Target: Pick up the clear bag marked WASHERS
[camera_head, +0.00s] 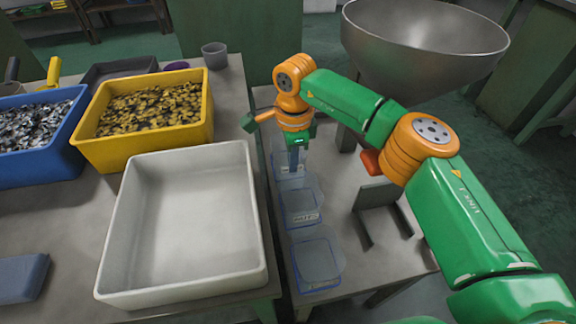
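Several clear bluish containers or bags stand in a row on the grey table right of the white tray. The far one (288,182) lies directly below my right gripper, which partly hides it. The middle one (300,204) and the near one (317,262) carry small pale labels at their front. The labels are too small to read, so I cannot tell which is marked WASHERS. My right gripper (296,163) points down at the far one; its fingers are small and overlap it, so opening and contact are unclear. My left gripper is not in view.
An empty white tray (245,180) fills the table's front. A yellow bin (150,150) and a blue bin (62,150) hold small metal parts. A large metal bowl (425,45) stands behind my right arm. A grey bracket (378,195) sits right of the clear row.

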